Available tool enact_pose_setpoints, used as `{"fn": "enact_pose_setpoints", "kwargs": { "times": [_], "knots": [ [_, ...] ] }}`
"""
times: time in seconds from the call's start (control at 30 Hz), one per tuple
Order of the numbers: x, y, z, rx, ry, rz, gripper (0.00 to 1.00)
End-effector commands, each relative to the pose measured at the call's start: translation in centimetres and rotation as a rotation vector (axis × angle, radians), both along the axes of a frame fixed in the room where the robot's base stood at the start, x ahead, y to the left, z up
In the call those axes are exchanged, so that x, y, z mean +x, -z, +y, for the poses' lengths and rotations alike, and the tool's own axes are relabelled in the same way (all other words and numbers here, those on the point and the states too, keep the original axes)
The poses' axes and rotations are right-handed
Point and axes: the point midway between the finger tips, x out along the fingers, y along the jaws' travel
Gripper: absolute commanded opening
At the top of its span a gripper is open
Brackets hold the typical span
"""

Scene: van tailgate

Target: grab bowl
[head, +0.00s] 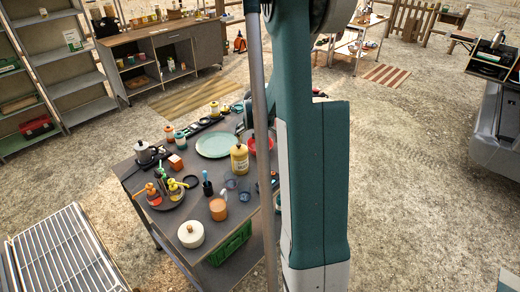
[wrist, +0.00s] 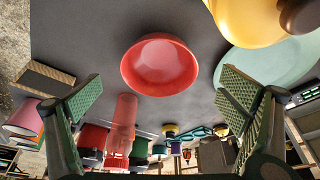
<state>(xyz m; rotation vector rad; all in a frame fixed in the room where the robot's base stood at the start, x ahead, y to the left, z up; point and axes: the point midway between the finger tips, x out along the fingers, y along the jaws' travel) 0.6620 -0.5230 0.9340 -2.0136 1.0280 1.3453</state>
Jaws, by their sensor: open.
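A red bowl (wrist: 160,65) sits on the dark grey table top, near the middle of the wrist view. In the head view the red bowl (head: 251,147) shows only in part, beside the yellow bottle and partly hidden by my arm. My gripper (wrist: 160,84) is open and empty, with one green-padded finger to either side of the bowl in the picture. The fingers look apart from the bowl; the exact gap is hard to tell.
A pale green plate (head: 214,144) and a yellow bottle (head: 240,159) stand close to the bowl. A white lidded pot (head: 191,234) stands at the table's near edge.

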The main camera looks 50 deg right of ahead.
Motion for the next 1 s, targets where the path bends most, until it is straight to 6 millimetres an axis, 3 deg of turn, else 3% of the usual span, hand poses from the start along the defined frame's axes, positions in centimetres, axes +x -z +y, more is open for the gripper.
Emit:
{"fn": "enact_pose_setpoints", "kwargs": {
  "times": [0.4,1.0],
  "knots": [
    [0.5,2.2,-0.8,0.0,0.0,0.0,0.97],
    [0.8,3.2,-1.2,0.0,0.0,0.0,0.97]
  ]
}}
